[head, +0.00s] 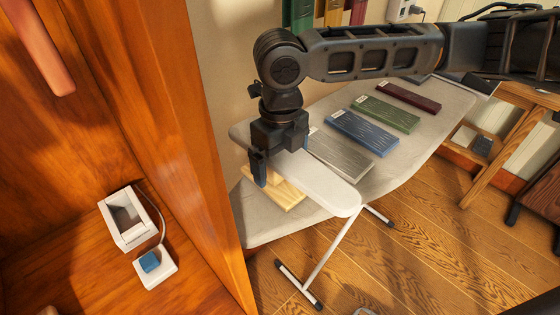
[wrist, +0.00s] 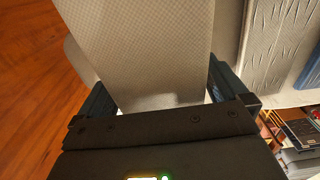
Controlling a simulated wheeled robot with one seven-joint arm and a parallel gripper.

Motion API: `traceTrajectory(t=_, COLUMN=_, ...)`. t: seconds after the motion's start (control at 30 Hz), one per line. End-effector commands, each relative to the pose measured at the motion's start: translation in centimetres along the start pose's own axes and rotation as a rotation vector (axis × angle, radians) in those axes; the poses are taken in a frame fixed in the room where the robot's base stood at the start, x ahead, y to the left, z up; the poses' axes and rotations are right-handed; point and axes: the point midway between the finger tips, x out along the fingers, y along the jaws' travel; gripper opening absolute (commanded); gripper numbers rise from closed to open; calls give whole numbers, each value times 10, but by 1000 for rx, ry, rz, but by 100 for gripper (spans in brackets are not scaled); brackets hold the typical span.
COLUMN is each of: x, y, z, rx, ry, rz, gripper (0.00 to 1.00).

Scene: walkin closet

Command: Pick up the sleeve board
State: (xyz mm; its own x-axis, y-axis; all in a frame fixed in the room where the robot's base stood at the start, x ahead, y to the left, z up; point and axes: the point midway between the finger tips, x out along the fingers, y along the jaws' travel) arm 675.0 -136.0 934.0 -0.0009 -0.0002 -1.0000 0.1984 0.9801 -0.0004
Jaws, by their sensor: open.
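The sleeve board (head: 328,188) is a narrow, pale padded board on a light wooden base (head: 287,196). It stands on the near left part of the ironing board (head: 420,127). My gripper (head: 276,168) points down over the sleeve board, with one finger beside its near edge in the head view. In the wrist view, the pale top of the sleeve board (wrist: 150,45) runs between the two spread fingers of my gripper (wrist: 158,88). The fingers are open, and I cannot tell whether they touch it. The gripper body hides part of the board.
Grey, blue (head: 362,132), green (head: 386,113) and dark red (head: 409,96) slabs lie on the ironing board behind. An orange-brown wooden panel (head: 185,150) stands close on the left. A wooden stool (head: 500,130) is at right.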

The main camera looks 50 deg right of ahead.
Motion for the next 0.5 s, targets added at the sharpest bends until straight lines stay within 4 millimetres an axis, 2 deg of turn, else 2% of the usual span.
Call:
traceTrajectory(t=0.2, x=1, y=0, z=0, rx=0, ry=0, rz=0, gripper=100)
traceTrajectory(t=0.5, x=0, y=0, z=0, rx=0, ry=-1, rz=0, gripper=71)
